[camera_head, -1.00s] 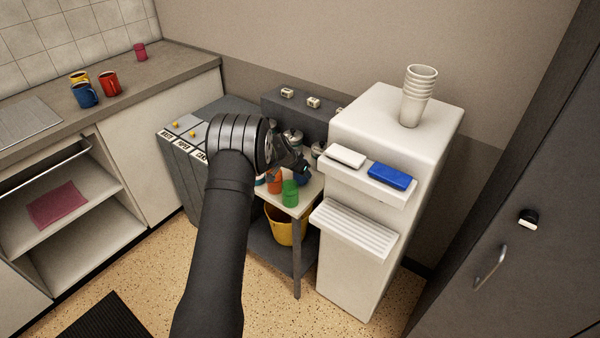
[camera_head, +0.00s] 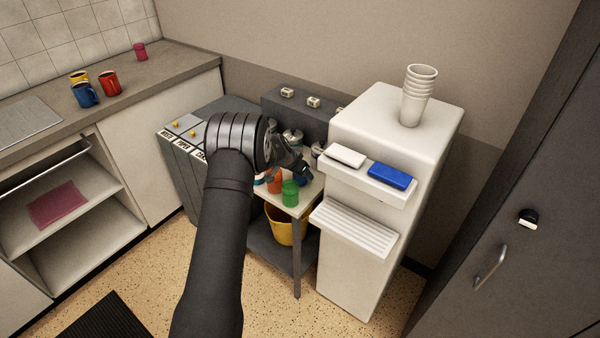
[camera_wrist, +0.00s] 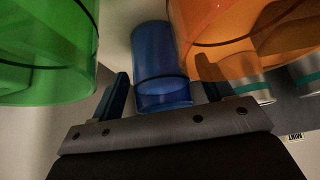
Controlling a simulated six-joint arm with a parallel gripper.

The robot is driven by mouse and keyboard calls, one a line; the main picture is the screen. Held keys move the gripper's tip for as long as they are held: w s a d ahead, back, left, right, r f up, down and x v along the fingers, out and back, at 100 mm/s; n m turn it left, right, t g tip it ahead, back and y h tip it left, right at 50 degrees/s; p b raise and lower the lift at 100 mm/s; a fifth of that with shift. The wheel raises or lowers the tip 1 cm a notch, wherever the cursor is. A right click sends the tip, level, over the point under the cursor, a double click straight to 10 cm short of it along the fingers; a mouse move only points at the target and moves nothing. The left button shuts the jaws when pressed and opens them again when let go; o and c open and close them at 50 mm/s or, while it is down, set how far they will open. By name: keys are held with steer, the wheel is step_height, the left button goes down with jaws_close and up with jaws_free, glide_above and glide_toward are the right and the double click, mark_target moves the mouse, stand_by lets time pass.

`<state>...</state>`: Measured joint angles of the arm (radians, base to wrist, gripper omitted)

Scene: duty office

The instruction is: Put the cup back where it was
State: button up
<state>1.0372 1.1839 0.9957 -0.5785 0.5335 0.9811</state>
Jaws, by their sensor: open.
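A see-through blue cup (camera_wrist: 160,60) stands in the middle of the wrist view, between and just beyond the fingertips of my gripper (camera_wrist: 165,92). The gripper is open, one finger on each side of the cup; I cannot tell whether either touches it. A green cup (camera_wrist: 45,50) is close on the left and an orange cup (camera_wrist: 240,30) close on the right. In the head view my gripper (camera_head: 304,172) is over the small side table (camera_head: 312,192), behind the green cup (camera_head: 290,194) and the orange cup (camera_head: 274,184). The blue cup is not clearly visible there.
A white dispenser (camera_head: 375,230) with stacked cups (camera_head: 417,95) on top stands close on the right. Metal-lidded jars (camera_head: 293,138) are behind the gripper. A yellow bucket (camera_head: 288,226) sits below the table. Mugs (camera_head: 110,84) stand on the far-left counter (camera_head: 170,68).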

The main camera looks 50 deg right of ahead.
steer(key=v, duration=1.1)
steer(key=shift+r, duration=0.1)
steer(key=x, duration=1.2)
steer(key=shift+f, duration=0.3)
steer(key=shift+r, duration=1.4)
